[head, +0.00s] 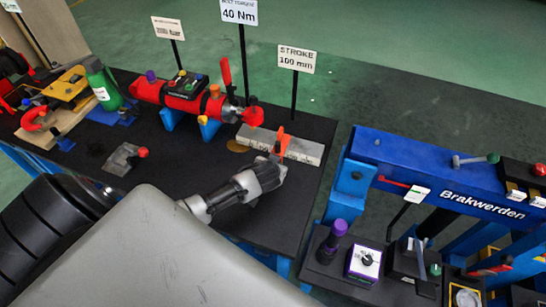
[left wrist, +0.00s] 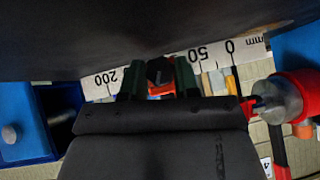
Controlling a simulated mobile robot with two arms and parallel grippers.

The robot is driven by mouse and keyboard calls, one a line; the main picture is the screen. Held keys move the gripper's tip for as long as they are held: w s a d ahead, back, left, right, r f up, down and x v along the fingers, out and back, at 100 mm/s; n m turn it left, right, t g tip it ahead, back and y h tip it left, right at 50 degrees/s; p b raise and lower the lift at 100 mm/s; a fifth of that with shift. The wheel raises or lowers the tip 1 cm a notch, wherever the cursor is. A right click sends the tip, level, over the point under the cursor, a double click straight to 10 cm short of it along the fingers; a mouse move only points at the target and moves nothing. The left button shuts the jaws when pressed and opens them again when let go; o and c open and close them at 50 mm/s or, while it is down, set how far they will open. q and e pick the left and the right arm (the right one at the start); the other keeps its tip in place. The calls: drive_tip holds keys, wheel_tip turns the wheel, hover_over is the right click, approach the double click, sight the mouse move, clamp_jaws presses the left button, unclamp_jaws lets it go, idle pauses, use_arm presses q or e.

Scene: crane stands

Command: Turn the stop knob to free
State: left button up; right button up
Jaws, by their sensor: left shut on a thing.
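A grey stroke ruler block (head: 308,151) lies on the dark table under the "STROKE 100 mm" sign. An orange slider (head: 284,142) sits across it. In the left wrist view the white scale (left wrist: 215,54) shows 0, 50 and 200. The dark stop knob (left wrist: 159,70) is in front of the orange slider (left wrist: 162,89). My left gripper (head: 277,160) reaches the slider from the front. Its two dark green fingers (left wrist: 158,78) stand on either side of the knob, shut on it. The fingers and gripper body partly hide the knob. My right gripper is out of view.
A red cylinder (head: 180,94) on blue supports stands behind and left of the ruler. A green bottle (head: 103,87) and small tools are farther left. A blue "Brakwerden" frame (head: 415,172) stands on the right. Sign posts rise behind the ruler.

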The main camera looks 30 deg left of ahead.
use_arm(q)
drive_tip(key=shift+a+r+n+h+p, duration=0.15)
drive_tip(key=shift+n+h+p, duration=0.45)
drive_tip(key=shift+h, duration=0.4)
drive_tip(key=shift+a+n+t+h, duration=0.1)
drive_tip(key=shift+n+t+h, duration=0.3)
drive_tip(key=shift+h, duration=0.2)
drive_tip(key=o, duration=0.6)
drive_tip(key=shift+o, duration=0.2)
drive_tip(key=shift+s, duration=0.1)
drive_tip(key=v, duration=1)
drive_tip(key=shift+s, duration=0.3)
drive_tip(key=shift+r, duration=0.1)
